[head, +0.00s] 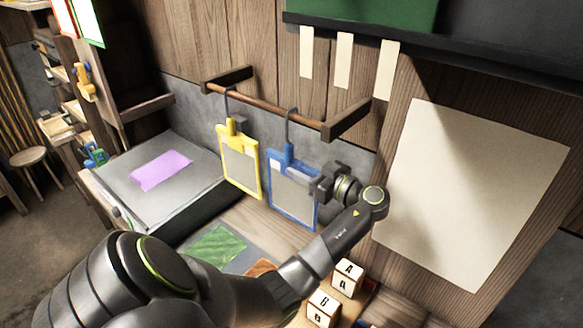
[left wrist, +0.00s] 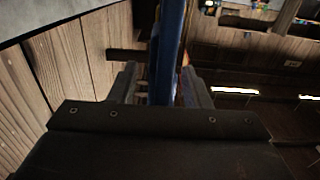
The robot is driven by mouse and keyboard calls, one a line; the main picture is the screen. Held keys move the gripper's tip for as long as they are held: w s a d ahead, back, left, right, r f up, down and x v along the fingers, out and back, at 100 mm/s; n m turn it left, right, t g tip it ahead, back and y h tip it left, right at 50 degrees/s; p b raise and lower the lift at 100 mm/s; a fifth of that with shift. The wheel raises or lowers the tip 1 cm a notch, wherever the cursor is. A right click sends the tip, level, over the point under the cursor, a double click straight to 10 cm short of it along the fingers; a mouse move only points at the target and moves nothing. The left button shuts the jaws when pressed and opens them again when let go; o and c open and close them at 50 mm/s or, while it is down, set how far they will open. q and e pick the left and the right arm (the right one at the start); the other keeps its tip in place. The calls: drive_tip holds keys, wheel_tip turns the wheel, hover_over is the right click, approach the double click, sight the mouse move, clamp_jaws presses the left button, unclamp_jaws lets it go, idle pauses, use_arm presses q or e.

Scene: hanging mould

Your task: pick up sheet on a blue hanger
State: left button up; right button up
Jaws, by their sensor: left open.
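The blue hanger (head: 292,218) is a blue frame holding a grey sheet (head: 290,190), and it hangs by a dark hook from the wooden rod (head: 265,108). My left gripper (head: 322,184) is at the right edge of the blue frame. In the left wrist view the blue hanger (left wrist: 168,45) shows edge-on between the two open fingers of my left gripper (left wrist: 162,82). I cannot tell whether either finger touches it. The gripper hides part of the frame's right side. My right gripper is not in view.
A yellow hanger (head: 240,188) hangs left of the blue one. A green sheet (head: 215,245) and letter blocks (head: 347,277) lie below. A large pale sheet (head: 470,190) is on the right wall.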

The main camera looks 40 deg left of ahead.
use_arm(q)
drive_tip(key=shift+c, duration=0.3)
clamp_jaws()
drive_tip(key=shift+r, duration=0.15)
